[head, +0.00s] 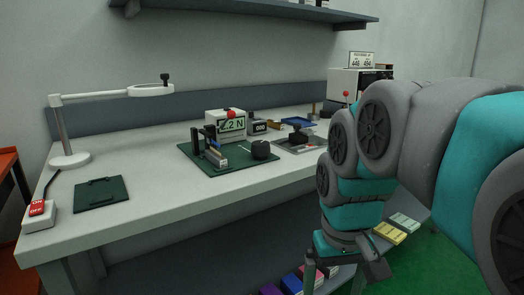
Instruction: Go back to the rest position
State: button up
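My arm comes in from the right side of the head view and bends down in front of the workbench's front edge. My gripper (343,274) hangs low, below the level of the bench top (130,215). Its two fingers stand well apart, and I see nothing held between them. On the bench, a dark green mat (213,168) carries a white force display (229,125) reading about 2.2 N, a black round part (261,149) and a small upright fixture (213,155).
A white magnifier lamp (68,140), a red switch box (39,214) and a flat green pad (101,194) are on the bench's left. A grey plate (296,143) and blue tray (297,121) lie right of the mat. Coloured boxes (291,284) sit low behind my gripper.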

jog(key=s+d+f+m+g, duration=0.1)
jog(key=s+d+f+g, duration=0.1)
jog(key=s+f, duration=1.1)
jog(key=shift+s+d+f, duration=0.15)
jog(key=shift+s+d, duration=0.45)
jog(key=shift+s, duration=0.4)
